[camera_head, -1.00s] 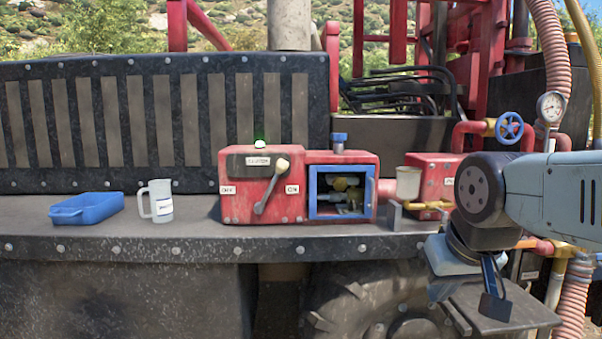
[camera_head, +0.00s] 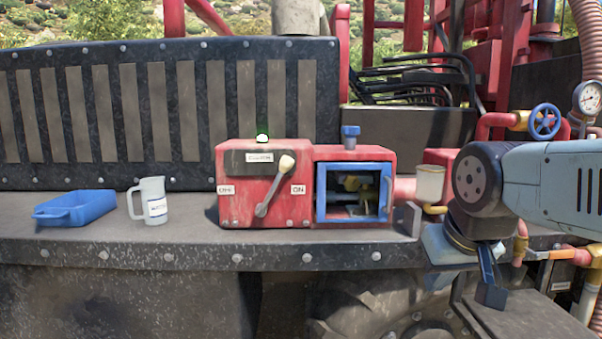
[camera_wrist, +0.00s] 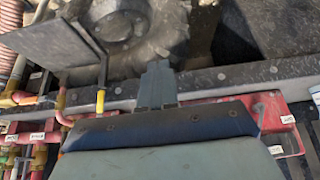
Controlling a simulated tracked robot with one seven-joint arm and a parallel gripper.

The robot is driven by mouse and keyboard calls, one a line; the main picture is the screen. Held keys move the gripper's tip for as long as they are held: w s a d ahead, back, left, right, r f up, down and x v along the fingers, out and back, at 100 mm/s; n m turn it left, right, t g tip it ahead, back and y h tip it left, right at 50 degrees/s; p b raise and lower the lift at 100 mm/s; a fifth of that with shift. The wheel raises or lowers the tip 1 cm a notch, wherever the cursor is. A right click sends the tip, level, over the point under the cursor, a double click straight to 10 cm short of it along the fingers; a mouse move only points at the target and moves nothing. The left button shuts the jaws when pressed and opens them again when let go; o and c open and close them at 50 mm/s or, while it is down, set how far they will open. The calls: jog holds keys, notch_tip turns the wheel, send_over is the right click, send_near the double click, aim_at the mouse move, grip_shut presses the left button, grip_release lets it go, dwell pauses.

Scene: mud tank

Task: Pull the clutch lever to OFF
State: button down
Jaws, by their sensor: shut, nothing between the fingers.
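The clutch lever (camera_head: 274,184) has a cream knob and a grey arm on the front of a red clutch box (camera_head: 233,206). The lever leans up and right, with its knob toward the ON label (camera_head: 298,190); the OFF label (camera_head: 226,190) is at the left. My gripper (camera_head: 490,297) hangs well right of the lever, in front of the deck edge, pointing down. It is shut and empty.
A blue-framed open compartment (camera_head: 321,197) adjoins the clutch box. A white cup (camera_head: 430,184), a grey bracket (camera_head: 407,219) and a blue valve wheel (camera_head: 543,121) are near my arm. A white jug (camera_head: 152,203) and blue tray (camera_head: 75,210) stand left.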

jog(key=shift+a, duration=0.2)
jog(key=w+a+m+g+y, duration=0.7)
jog(key=w+a+m+y, duration=0.4)
jog(key=a, duration=0.5)
jog(key=w+d+r+m+t+y, duration=0.2)
jog(key=w+m+y, duration=0.3)
jog(key=w, duration=0.5)
jog(key=w+d+r+m+t+y, duration=0.2)
jog(key=w+m+t+y, duration=0.3)
jog(key=w, duration=0.6)
jog(key=shift+d+r+m+y, duration=0.2)
jog(key=shift+d+m+y, duration=0.3)
jog(key=shift+d+y, duration=0.4)
jog(key=shift+a, duration=0.15)
jog(key=x, duration=1)
